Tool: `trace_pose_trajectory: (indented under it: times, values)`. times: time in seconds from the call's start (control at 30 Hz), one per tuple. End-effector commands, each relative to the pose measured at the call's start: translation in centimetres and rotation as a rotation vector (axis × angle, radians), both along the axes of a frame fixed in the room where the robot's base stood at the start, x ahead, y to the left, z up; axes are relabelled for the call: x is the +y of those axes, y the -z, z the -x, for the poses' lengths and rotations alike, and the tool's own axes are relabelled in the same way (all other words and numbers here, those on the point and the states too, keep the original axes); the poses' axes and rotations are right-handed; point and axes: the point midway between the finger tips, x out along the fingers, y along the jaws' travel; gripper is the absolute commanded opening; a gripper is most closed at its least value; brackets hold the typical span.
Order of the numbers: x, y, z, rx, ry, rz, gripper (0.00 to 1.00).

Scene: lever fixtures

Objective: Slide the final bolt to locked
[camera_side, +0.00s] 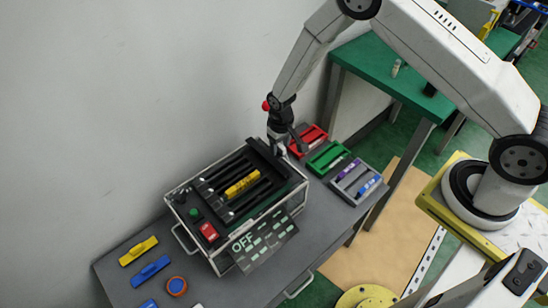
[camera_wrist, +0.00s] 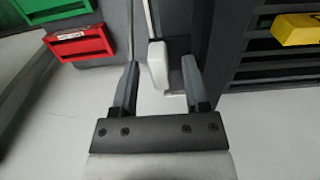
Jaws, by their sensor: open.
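A fixture box (camera_side: 222,254) with a metal frame stands on the grey bench, with several dark parallel bars across its top. A yellow piece (camera_side: 242,184) sits among the bars; a yellow block also shows at upper right in the wrist view (camera_wrist: 297,29). My gripper (camera_side: 279,148) is at the box's far right end, pointing down. In the wrist view my gripper (camera_wrist: 160,68) is open, its fingers on either side of a pale grey upright piece (camera_wrist: 158,63). I cannot tell whether that piece is the bolt's handle or whether the fingers touch it.
Red (camera_side: 308,139), green (camera_side: 329,158) and grey (camera_side: 358,183) trays stand right of the box. Yellow (camera_side: 138,251) and blue (camera_side: 150,270) pieces lie at front left.

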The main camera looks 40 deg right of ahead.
Motion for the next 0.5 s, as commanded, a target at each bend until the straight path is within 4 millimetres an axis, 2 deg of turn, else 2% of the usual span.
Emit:
trace_pose_trajectory:
  times: [0.1,0.13,0.3,0.5]
  values:
    - [0.0,-0.01,-0.01,0.0,0.0,0.0,0.59]
    - [0.0,-0.02,-0.01,0.0,0.0,0.0,0.52]
    - [0.0,-0.03,0.0,0.0,0.0,0.0,0.0]
    - [0.0,-0.04,0.0,0.0,0.0,0.0,0.0]
